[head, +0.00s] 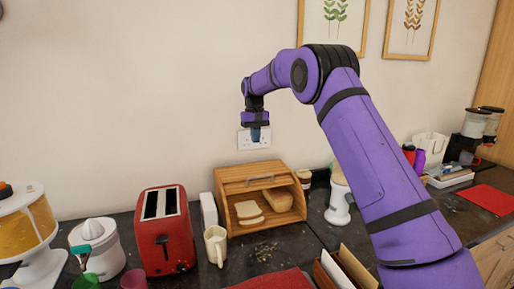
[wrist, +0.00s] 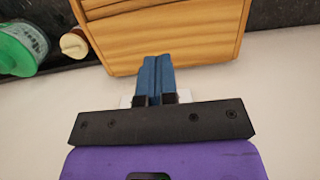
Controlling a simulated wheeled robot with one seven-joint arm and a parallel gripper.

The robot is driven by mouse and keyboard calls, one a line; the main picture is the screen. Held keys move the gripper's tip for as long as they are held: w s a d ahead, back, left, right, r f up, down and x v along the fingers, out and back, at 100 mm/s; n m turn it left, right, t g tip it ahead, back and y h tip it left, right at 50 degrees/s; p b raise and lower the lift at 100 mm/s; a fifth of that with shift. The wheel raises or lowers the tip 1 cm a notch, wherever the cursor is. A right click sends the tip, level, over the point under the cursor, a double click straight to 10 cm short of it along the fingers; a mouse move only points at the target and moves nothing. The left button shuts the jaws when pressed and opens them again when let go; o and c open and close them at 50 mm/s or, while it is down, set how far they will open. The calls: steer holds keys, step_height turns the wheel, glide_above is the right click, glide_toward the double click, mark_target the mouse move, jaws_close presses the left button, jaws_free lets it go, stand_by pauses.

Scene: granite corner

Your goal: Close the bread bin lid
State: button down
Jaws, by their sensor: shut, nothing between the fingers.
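The wooden bread bin (head: 279,227) stands on the dark counter against the wall. Its slatted lid (head: 249,171) with a grey handle (head: 260,179) is up, and the front is open. Bread slices (head: 248,213) and a loaf (head: 279,199) show inside. My gripper (head: 256,134) is above and behind the bin's top, in front of the wall socket, pointing down. In the wrist view the blue fingers (wrist: 154,75) are together with nothing between them. The bin's wooden top (wrist: 180,47) lies ahead of them; contact cannot be told.
A cream mug (head: 216,246) stands just left of the bin, with a red toaster (head: 165,232) further left. A white appliance (head: 339,200) stands right of the bin. A wooden box (head: 343,270) and red cloth (head: 275,281) are in front.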

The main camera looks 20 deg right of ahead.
glide_toward(259, 183)
steer(key=shift+w+f, duration=0.25)
steer(key=shift+w, duration=0.3)
steer(key=shift+w+f, duration=0.2)
steer(key=shift+w, duration=0.4)
steer(key=s+f, duration=0.2)
steer(key=shift+s+f, duration=0.3)
steer(key=shift+s, duration=0.05)
steer(key=shift+s+f, duration=0.15)
steer(key=shift+s, duration=0.1)
steer(key=shift+s, duration=0.15)
